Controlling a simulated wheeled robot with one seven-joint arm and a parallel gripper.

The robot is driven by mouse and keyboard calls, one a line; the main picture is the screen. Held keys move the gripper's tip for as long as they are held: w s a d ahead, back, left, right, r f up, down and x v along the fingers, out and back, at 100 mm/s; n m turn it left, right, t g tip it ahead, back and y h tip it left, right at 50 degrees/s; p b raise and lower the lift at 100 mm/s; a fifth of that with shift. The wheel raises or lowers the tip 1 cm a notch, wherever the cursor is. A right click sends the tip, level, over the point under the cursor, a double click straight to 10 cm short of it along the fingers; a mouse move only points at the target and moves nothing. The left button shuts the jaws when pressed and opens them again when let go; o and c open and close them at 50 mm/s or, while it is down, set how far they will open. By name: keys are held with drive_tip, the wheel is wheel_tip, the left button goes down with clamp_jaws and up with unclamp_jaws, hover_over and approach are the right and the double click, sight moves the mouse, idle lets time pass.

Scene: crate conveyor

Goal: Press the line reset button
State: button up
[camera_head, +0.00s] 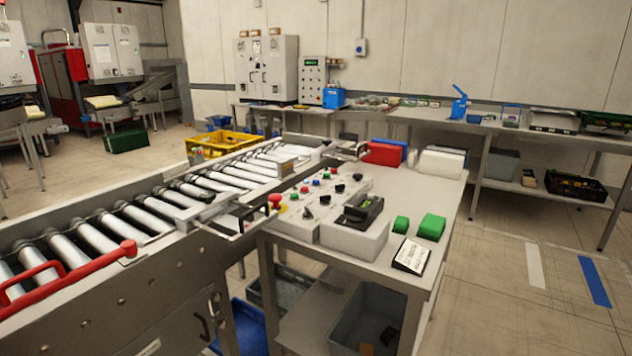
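A pale control box (336,205) with a sloped top stands on the grey table, close beside the roller conveyor. Its top carries several small buttons and black knobs. A red mushroom button (275,199) sits at its left end, with a row of small coloured buttons, among them a blue button (316,183), running back to the right. The labels are too small to read, so I cannot tell which one is the line reset button. My gripper is not in view.
The roller conveyor (110,225) runs along the left, with a red bar (65,280) at its near edge. A yellow crate (215,144) stands beyond it. A black device (360,210), green blocks (431,227) and a small sign (410,256) are on the table (450,200). Floor at right is clear.

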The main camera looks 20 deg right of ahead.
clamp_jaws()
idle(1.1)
